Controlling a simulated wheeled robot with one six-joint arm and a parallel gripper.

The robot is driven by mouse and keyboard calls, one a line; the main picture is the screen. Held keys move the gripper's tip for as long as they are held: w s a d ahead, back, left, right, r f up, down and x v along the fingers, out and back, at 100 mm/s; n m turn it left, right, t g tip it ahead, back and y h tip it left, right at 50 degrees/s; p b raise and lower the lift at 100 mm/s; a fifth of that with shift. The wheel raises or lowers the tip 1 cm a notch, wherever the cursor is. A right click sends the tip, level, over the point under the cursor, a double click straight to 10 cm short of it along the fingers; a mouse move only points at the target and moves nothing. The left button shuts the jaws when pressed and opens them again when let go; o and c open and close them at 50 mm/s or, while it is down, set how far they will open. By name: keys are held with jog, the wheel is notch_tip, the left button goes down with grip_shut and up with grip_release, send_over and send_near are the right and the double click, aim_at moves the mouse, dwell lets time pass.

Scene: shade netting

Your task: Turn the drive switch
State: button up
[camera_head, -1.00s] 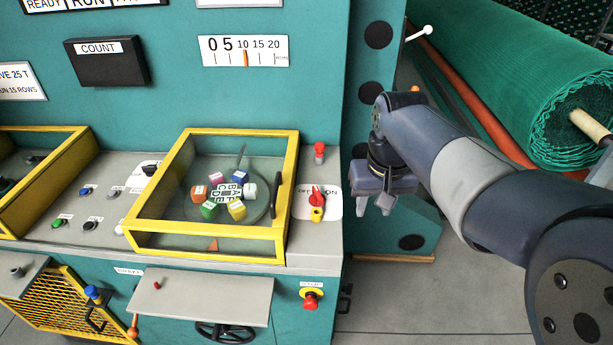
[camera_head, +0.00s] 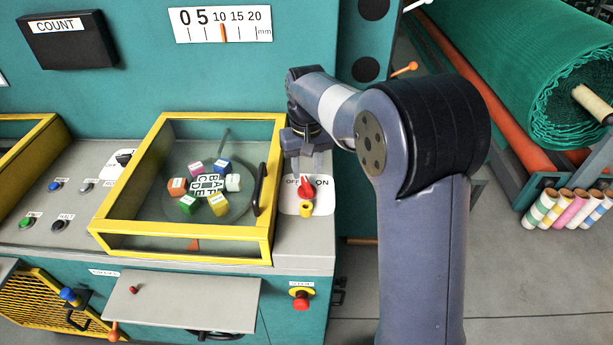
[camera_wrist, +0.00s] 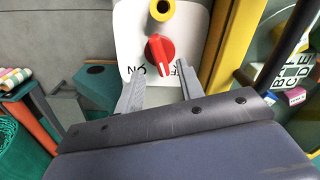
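The drive switch (camera_head: 306,188) is a red rotary knob on a white plate marked OFF and ON, right of the yellow-framed box. It also shows in the wrist view (camera_wrist: 160,49), with its white pointer line towards the gripper, between the two labels. My gripper (camera_head: 301,150) is just behind the switch in the head view. In the wrist view my gripper (camera_wrist: 159,76) is open, its fingers apart and nothing between them. The knob lies just beyond the fingertips; contact is not visible. One finger covers part of the OFF label.
The yellow-framed clear box (camera_head: 278,190) with its black handle (camera_head: 260,188) stands close left of the switch. A red and yellow button (camera_head: 301,297) is on the front face below. A green netting roll (camera_head: 510,70) and several coloured rolls (camera_head: 570,208) are at right.

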aim_at(307, 183)
jog(key=shift+f, duration=2.1)
jog(key=shift+c, duration=0.3)
grip_shut()
